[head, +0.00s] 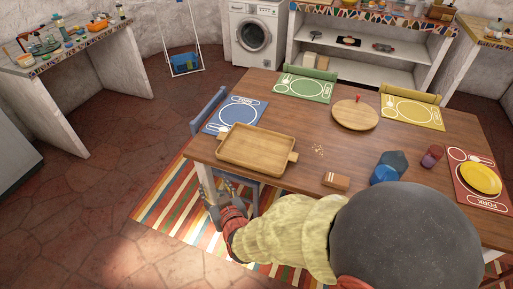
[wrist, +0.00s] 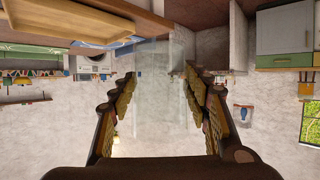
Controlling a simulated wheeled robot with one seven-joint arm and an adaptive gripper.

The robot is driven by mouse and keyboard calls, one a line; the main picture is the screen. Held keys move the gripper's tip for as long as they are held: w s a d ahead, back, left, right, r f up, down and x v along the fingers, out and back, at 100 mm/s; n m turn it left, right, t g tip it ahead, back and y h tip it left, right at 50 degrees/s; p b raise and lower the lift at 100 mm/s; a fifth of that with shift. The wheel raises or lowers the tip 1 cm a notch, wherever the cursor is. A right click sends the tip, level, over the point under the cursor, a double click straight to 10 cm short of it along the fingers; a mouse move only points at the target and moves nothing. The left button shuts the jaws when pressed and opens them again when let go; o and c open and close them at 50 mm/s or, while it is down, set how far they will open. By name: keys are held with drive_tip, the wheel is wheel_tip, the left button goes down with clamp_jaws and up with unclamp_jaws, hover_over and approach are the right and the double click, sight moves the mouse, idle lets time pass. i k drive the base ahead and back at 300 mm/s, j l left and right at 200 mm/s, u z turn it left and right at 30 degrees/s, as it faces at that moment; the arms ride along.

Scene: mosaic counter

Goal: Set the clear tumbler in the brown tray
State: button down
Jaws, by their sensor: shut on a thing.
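The brown tray (head: 257,163) is a rectangular wooden tray with two handles, lying empty at the near left of the table. My gripper (head: 217,190) is at the table's near left edge, just below the tray in the head view. In the wrist view my gripper (wrist: 158,100) is shut on the clear tumbler (wrist: 163,75), see-through and faint between the two fingers. In the head view the tumbler is hard to make out against the table edge and rug.
The table (head: 310,125) also bears a round board (head: 355,116), a blue container (head: 385,174), a brown box (head: 336,181), a purple cup (head: 432,156) and a yellow plate (head: 481,178) on a red mat. Crumbs lie right of the tray. A blue chair (head: 207,108) stands at the left edge.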

sight(236, 143)
drive_tip(key=i+l, duration=0.3)
drive_tip(key=i, duration=0.15)
drive_tip(key=i+l, duration=0.25)
drive_tip(key=i, duration=0.2)
